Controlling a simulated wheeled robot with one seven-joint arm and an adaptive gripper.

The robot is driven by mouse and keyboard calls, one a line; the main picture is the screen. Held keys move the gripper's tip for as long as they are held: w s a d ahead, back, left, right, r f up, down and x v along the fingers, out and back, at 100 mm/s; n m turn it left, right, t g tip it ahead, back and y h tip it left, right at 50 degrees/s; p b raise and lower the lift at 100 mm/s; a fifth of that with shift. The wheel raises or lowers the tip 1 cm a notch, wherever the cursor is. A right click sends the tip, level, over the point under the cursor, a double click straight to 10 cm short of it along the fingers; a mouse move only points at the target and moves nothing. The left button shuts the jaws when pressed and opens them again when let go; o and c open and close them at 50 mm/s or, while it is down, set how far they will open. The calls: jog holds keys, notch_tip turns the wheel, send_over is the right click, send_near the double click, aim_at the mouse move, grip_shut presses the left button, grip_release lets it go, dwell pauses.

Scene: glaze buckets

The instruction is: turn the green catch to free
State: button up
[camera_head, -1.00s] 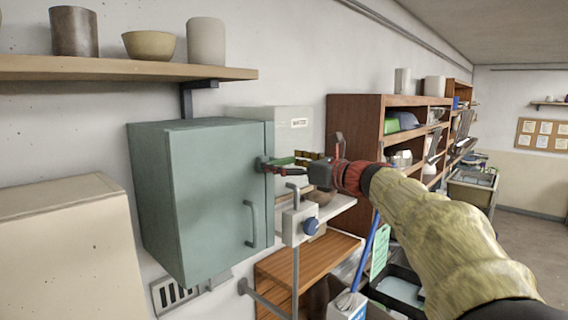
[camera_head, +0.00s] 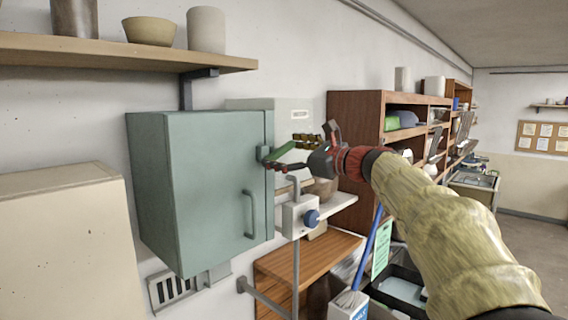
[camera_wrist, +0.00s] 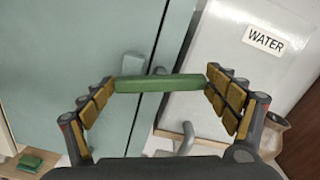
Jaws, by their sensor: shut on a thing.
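The green catch (camera_head: 284,151) is a short bar at the upper right edge of the teal cabinet's door (camera_head: 222,190). In the head view it slants, its right end higher than its left. In the wrist view the catch (camera_wrist: 160,83) lies between the two ribbed yellow pads of my gripper (camera_wrist: 159,88), which meet it at both ends. My gripper (camera_head: 290,153) is shut on the catch in front of the door edge. The cabinet door is closed, with a curved handle (camera_head: 250,214) lower down.
A white container marked WATER (camera_wrist: 243,55) is behind, right of the cabinet. A shelf with pots (camera_head: 120,68) hangs above left. Wooden shelving (camera_head: 352,150) stands to the right.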

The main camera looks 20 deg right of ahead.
jog(key=n+b, duration=0.3)
jog(key=b, duration=0.1)
jog(key=shift+a+f+n, duration=0.1)
jog(key=shift+f+n, duration=0.15)
jog(key=shift+n, duration=0.15)
jog(key=n+b, duration=0.3)
jog(key=shift+n, duration=0.3)
jog(key=n+b, duration=0.3)
jog(key=shift+f, duration=0.1)
jog(key=shift+n+b, duration=1.2)
jog(key=shift+n, duration=0.5)
jog(key=o, duration=1)
jog(key=shift+s, duration=0.1)
jog(key=v, duration=1.2)
